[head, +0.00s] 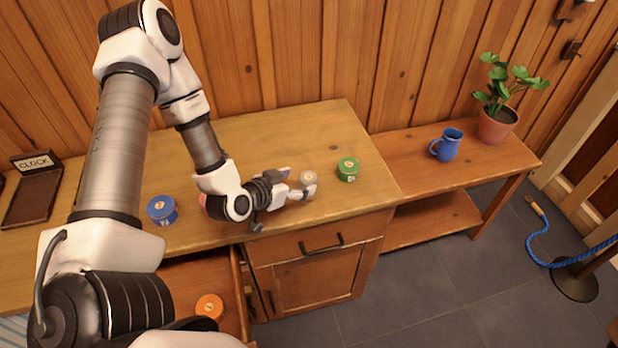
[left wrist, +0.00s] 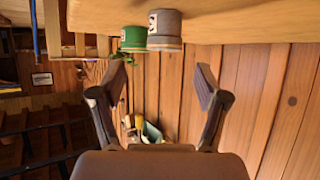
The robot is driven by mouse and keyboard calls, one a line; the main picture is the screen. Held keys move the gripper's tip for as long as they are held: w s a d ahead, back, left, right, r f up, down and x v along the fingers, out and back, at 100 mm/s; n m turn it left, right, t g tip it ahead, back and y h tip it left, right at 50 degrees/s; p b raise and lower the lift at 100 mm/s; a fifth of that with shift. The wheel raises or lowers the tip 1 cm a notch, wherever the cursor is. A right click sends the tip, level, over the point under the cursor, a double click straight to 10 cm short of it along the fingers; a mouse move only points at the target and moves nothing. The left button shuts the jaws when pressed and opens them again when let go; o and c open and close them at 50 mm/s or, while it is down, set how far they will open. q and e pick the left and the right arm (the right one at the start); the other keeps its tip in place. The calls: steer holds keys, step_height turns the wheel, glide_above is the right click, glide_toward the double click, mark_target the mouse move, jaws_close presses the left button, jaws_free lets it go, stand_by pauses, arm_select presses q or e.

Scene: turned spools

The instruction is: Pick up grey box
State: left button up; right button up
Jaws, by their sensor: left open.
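The grey box (head: 308,177) is a small round tub with a pale lid, standing on the wooden worktop, partly hidden behind my left gripper (head: 298,184). In the left wrist view the grey box (left wrist: 166,27) appears near the top, just beyond and above the fingertips. My left gripper (left wrist: 160,82) is open there, with nothing between its fingers. A gap shows between the fingers and the box in that view. My right gripper is in neither view.
A green box (head: 348,168) stands to the right of the grey one; a blue box (head: 162,209) stands left. An orange box (head: 209,306) sits lower, in what looks like an open drawer. A blue mug (head: 448,146) and potted plant (head: 497,124) stand on the side bench.

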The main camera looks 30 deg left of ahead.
mark_target(308, 178)
arm_select(q)
steer(key=x, duration=0.3)
steer(key=a+x, duration=0.1)
steer(key=x, duration=0.1)
steer(key=shift+w+d+f, duration=0.1)
steer(key=shift+w+f, duration=0.05)
steer(key=shift+f, duration=0.2)
steer(key=shift+s+d+r, duration=0.15)
steer(key=shift+s+r, duration=0.1)
steer(key=shift+c, duration=0.7)
steer(key=c, duration=0.9)
